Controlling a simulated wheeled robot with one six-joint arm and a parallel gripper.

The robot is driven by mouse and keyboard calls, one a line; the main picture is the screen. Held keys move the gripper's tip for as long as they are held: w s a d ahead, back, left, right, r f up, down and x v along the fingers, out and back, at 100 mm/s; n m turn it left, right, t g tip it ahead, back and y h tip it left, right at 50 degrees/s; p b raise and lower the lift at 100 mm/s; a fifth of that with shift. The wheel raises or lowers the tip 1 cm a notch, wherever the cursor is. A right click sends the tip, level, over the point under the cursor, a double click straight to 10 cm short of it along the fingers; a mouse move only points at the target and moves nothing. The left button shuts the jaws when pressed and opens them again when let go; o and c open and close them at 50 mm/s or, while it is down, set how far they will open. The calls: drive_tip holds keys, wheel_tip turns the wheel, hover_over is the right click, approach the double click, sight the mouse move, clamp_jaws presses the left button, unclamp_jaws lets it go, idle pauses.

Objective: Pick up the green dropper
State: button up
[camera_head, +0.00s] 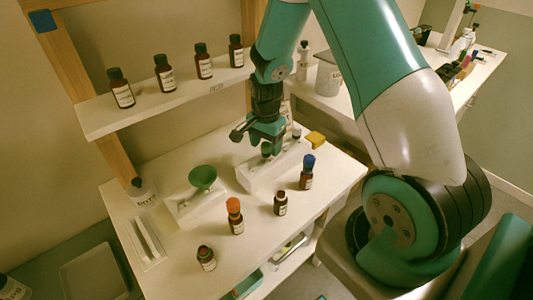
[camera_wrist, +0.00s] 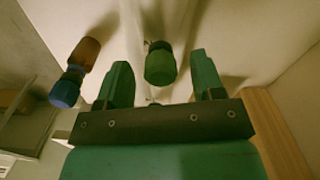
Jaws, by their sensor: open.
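The green dropper (camera_wrist: 160,62) shows in the wrist view between and just beyond the two fingertips. In the head view it is a small dark green cap (camera_head: 266,149) at the white rack (camera_head: 252,182), partly hidden by my gripper (camera_head: 264,138). My gripper is open right over it and points down. In the wrist view the fingers of my gripper (camera_wrist: 160,76) stand apart, with visible gaps on both sides of the dropper. I cannot tell how far the dropper is below the fingertips.
A blue-capped bottle (camera_head: 307,172) stands near the rack's right end. An orange-capped bottle (camera_head: 235,216) and two dark-capped bottles (camera_head: 280,203) (camera_head: 206,258) stand in front. A green funnel (camera_head: 202,177) is left of the rack. A shelf (camera_head: 170,104) holds several bottles behind.

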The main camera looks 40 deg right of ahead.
wheel_tip(320, 180, down, 2)
drive_tip(key=shift+f, duration=0.1)
drive_tip(key=c, duration=0.7)
wheel_tip(320, 180, up, 20)
drive_tip(key=shift+r+b, duration=0.1)
drive_tip(key=shift+b, duration=0.7)
